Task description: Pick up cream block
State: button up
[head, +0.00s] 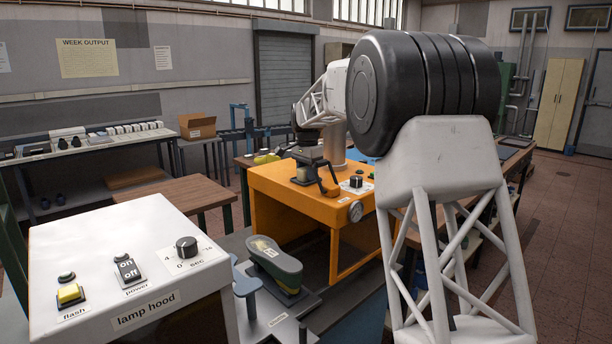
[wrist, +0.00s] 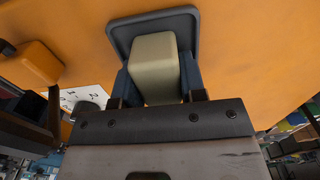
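The cream block (wrist: 154,62) stands on a small dark grey base with a raised rim (wrist: 120,32), on top of the orange box (head: 285,190). In the wrist view, my gripper (wrist: 158,80) has one dark blue finger on each side of the block. No gap shows between the fingers and its sides, and the gripper looks shut on it. The block's near lower part is hidden by the gripper body. In the head view, the block (head: 302,174) is small and low under the gripper (head: 315,178), and the base lies just beneath it.
A white lamp hood box (head: 120,260) stands front left.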

jog(key=c, duration=0.4)
jog(key=shift+r, duration=5)
